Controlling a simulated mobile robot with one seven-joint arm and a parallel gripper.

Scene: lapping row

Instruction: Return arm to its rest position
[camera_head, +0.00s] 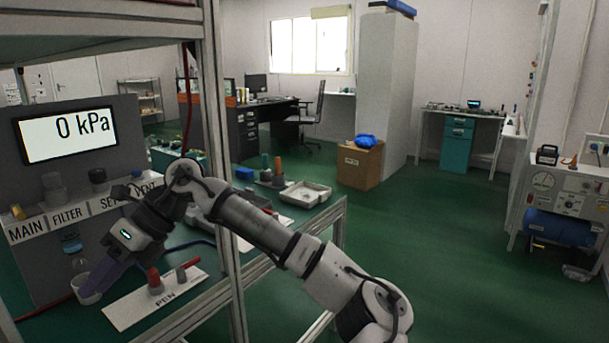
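My arm (265,225) reaches from the lower right, past the frame post, into the bench bay at left. My gripper (92,284) points down and left, in front of the panel with the MAIN and FILTER labels. Its purplish-grey fingers end at a small white cup (84,298). I cannot tell whether they touch the cup or only overlap it in the picture, nor whether they are open or shut. The panel's screen (66,134) reads 0 kPa.
A white plate marked PEN (150,300) with red and grey upright pieces lies right of my gripper. A metal frame post (218,130) stands close to my arm. A shelf overhangs the bay. Green floor (430,240) to the right is open.

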